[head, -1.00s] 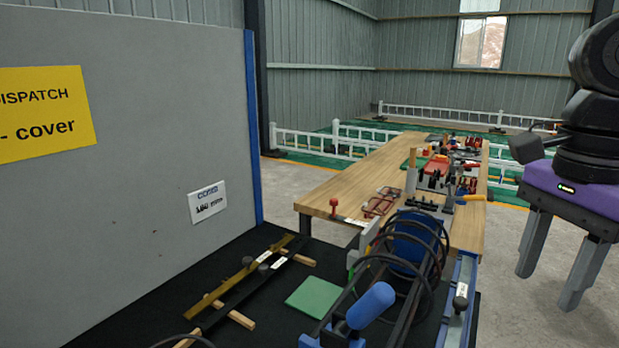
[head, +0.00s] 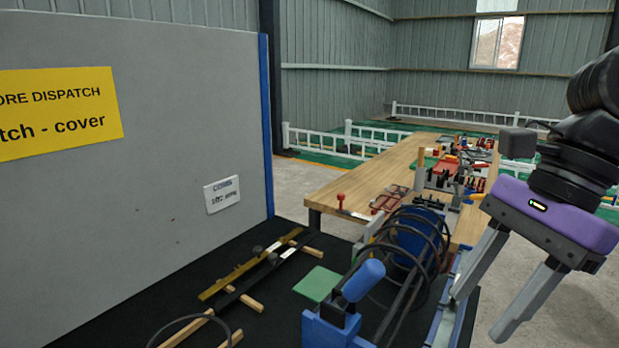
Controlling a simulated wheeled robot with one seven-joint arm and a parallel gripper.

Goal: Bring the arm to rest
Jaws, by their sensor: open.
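My gripper (head: 490,315) hangs at the right of the head view, below its purple body. Its two grey fingers are apart with nothing between them. The fingers point down and to the left. They appear to the right of the rebar cage (head: 433,240), a set of dark rings around long bars on the black-topped bench. I cannot tell the distance between the fingers and the bench. My wrist and arm run up to the top right corner.
A blue-handled tool (head: 363,281) stands at the front of the bench. A green pad (head: 318,284) and brass and black bars (head: 237,277) lie left of it. A grey board (head: 140,120) rises behind. A wooden table (head: 372,180) with tools stands beyond.

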